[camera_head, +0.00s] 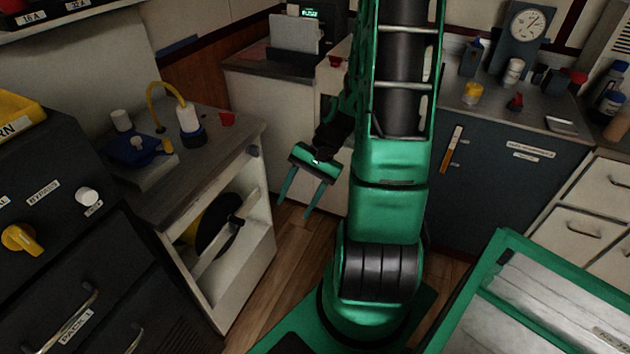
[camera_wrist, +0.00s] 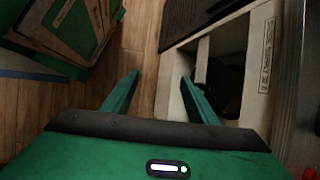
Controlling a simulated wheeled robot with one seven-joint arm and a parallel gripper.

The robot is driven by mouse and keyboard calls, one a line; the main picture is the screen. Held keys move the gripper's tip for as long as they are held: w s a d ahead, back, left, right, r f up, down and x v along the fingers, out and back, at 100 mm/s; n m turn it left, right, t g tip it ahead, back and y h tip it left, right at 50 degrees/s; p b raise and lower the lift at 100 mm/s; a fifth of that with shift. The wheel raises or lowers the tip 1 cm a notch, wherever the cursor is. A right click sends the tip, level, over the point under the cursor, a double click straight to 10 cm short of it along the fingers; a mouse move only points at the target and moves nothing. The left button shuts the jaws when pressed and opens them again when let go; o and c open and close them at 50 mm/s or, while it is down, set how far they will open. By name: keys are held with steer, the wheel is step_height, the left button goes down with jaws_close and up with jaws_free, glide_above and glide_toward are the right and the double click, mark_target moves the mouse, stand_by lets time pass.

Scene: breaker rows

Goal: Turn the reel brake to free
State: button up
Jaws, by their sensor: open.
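A black reel (camera_head: 219,226) with a yellow part beside it sits in the open bay of a pale cabinet (camera_head: 262,262), behind a pale slanting bar (camera_head: 205,252). I cannot make out the brake's handle or setting for certain. My gripper (camera_head: 295,207) is open and empty, right of the cabinet, fingers pointing down. In the wrist view its fingers (camera_wrist: 160,76) are apart with floor between them.
A dark panel at left has a yellow knob (camera_head: 18,238) and a white knob (camera_head: 87,196). A blue item (camera_head: 133,148) and a white bottle (camera_head: 189,119) stand on the cabinet top. A dark cupboard (camera_head: 500,185) stands at right. Open wood floor (camera_head: 290,245) lies below my gripper.

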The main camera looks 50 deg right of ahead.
steer(key=s+d+r+n+g+h, duration=0.1)
steer(key=s+r+n+h, duration=0.3)
steer(key=r, duration=0.5)
steer(key=shift+s+d+r+g, duration=0.4)
steer(key=shift+s+d, duration=0.05)
steer(key=shift+s, duration=0.5)
steer(key=shift+r, duration=0.1)
steer(key=s+a+r+n+h, duration=0.1)
steer(key=s+r+n, duration=0.2)
steer(key=s+r, duration=0.4)
steer(key=shift+s+r+t+h, duration=0.2)
steer(key=shift+r+t+h, duration=0.15)
steer(key=shift+r, duration=0.55)
